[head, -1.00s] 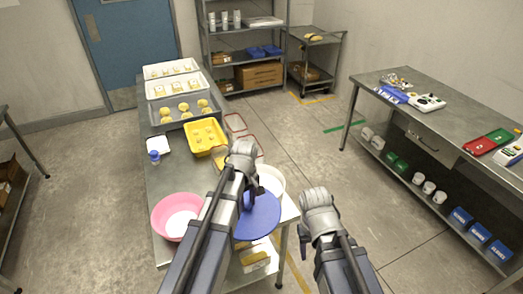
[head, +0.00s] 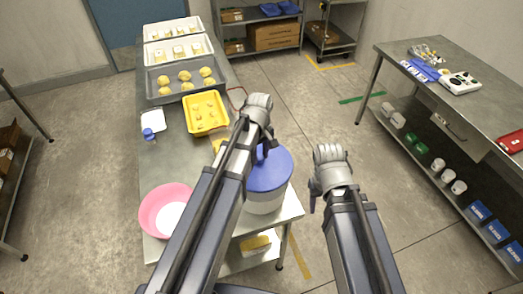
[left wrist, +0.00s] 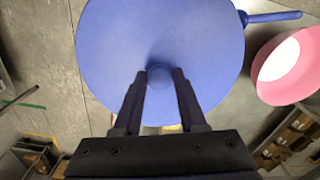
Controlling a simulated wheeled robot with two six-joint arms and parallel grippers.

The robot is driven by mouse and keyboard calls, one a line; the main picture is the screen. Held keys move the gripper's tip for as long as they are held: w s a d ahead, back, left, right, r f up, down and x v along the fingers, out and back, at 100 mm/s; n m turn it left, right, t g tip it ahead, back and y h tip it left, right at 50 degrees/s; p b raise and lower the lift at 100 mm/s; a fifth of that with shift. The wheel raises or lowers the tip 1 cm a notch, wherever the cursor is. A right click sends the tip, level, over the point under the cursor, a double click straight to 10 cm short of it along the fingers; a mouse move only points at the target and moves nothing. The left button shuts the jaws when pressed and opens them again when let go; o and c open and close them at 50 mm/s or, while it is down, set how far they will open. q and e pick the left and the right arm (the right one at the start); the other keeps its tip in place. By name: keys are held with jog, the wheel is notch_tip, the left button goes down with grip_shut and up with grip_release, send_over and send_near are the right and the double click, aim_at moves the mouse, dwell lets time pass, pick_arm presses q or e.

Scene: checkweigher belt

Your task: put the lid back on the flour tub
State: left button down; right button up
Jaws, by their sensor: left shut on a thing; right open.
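The round blue lid (head: 275,174) is over the top of the white flour tub (head: 266,204) at the front right corner of the steel table. I cannot tell whether it is fully seated or slightly above the rim. My left gripper (head: 262,147) is shut on the lid's knob; its arm hides part of the lid and tub. In the left wrist view the fingers (left wrist: 160,78) hold the blue knob at the lid's middle, and the lid hides the tub. My right gripper (head: 314,196) is open and empty, right of the tub, beyond the table's edge.
A pink bowl (head: 160,207) with white contents stands left of the tub. Open floor separates the right-hand table (head: 433,102).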

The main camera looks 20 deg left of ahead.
aim_at(260, 163)
pick_arm(q)
jog(key=shift+s+f, duration=0.15)
jog(key=shift+f+b, duration=0.55)
jog(key=shift+b, duration=0.2)
notch_tip(260, 163, down, 5)
jog(key=b, duration=0.5)
jog(key=shift+f, duration=0.1)
dwell(1.5)
grip_release()
dwell(0.8)
